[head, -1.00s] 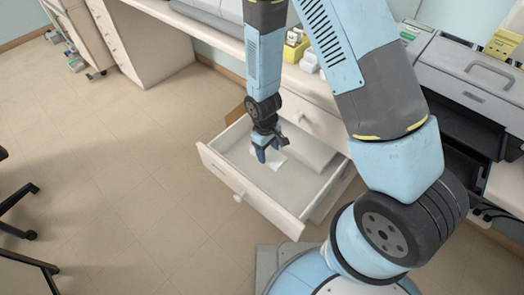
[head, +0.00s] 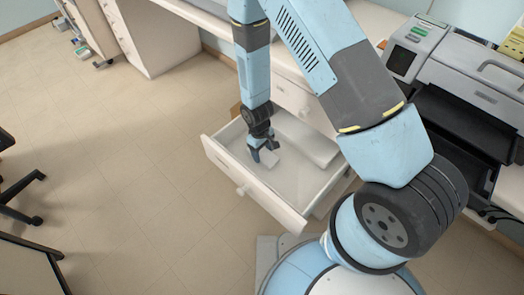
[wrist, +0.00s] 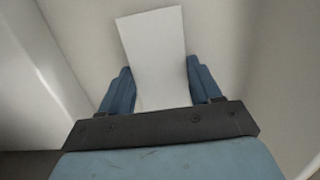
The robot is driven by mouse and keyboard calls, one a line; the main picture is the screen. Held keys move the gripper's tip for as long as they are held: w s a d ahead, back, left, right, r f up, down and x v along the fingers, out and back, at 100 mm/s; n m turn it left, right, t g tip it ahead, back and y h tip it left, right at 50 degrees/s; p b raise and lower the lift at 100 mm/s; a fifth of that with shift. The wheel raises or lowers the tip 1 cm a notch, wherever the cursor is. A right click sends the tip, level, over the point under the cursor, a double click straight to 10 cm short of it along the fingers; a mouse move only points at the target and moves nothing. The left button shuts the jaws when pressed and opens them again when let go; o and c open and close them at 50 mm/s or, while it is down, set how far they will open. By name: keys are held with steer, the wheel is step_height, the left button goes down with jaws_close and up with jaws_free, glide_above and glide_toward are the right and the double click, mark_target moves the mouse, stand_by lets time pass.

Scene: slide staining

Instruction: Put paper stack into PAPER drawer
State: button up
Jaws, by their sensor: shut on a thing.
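The paper stack (wrist: 158,50) is a white rectangle between my two blue fingers in the wrist view. My gripper (wrist: 160,68) is shut on it, and the stack sticks out past the fingertips. In the head view, my gripper (head: 263,153) points down inside the open drawer, with the pale paper stack (head: 270,161) at its fingertips. I cannot tell whether the stack touches the drawer floor. The drawer (head: 228,172) is white with a round knob on its front. No label is readable on it.
A pale flat block (head: 309,140) lies at the back right inside the drawer. A closed drawer (head: 300,103) is above, under the counter. A grey printer-like machine (head: 465,80) stands at the right. The floor (head: 130,190) left of the drawer is clear.

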steer(key=o, duration=1.1)
steer(key=shift+o, duration=0.2)
step_height(320, 180, up, 12)
steer(key=w+a, duration=0.1)
